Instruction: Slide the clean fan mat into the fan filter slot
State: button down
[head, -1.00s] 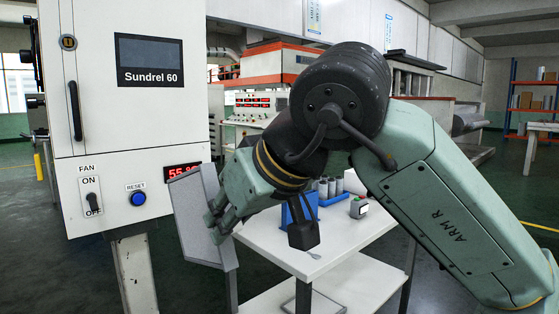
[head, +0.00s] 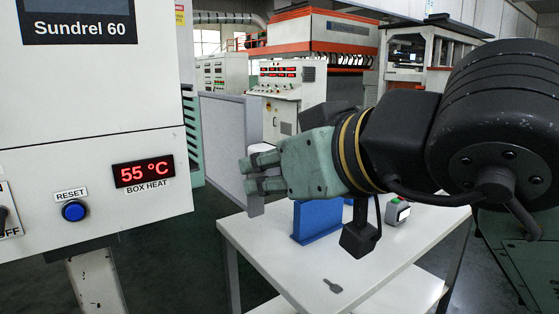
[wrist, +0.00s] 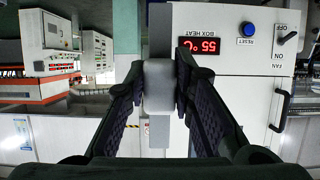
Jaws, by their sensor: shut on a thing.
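My gripper (head: 257,173) is shut on the pale grip block at the mat's near edge. In the wrist view the mat (wrist: 160,32) shows edge-on, and its grip block (wrist: 159,86) sits between the fingers of my gripper (wrist: 160,88). I cannot make out the filter slot in either view. The cabinet's display (head: 143,173) reads 55 °C.
A white table (head: 300,268) below my gripper bears a blue holder (head: 317,221), a small grey device (head: 398,212) and a flat grey key-like piece (head: 332,286). The blue reset button (head: 74,211) and fan switch (head: 5,212) are on the cabinet front. Machinery stands behind.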

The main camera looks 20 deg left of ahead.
jog(key=shift+s, duration=0.2)
jog(key=shift+w+a, duration=0.9)
jog(key=shift+a, duration=0.2)
jog(key=shift+w+a, duration=0.85)
jog(key=shift+a, duration=0.25)
jog(key=shift+w+a, duration=0.1)
jog(key=shift+w+a, duration=0.85)
jog(key=shift+a, duration=0.25)
jog(key=shift+w+a, duration=0.8)
jog(key=shift+a, duration=0.25)
jog(key=shift+w+a, duration=0.1)
jog(key=shift+a, duration=0.05)
jog(key=w+a+p, duration=0.1)
jog(key=w+a, duration=0.6)
jog(key=a, duration=0.2)
jog(key=shift+w+a, duration=0.15)
dwell(2.5)
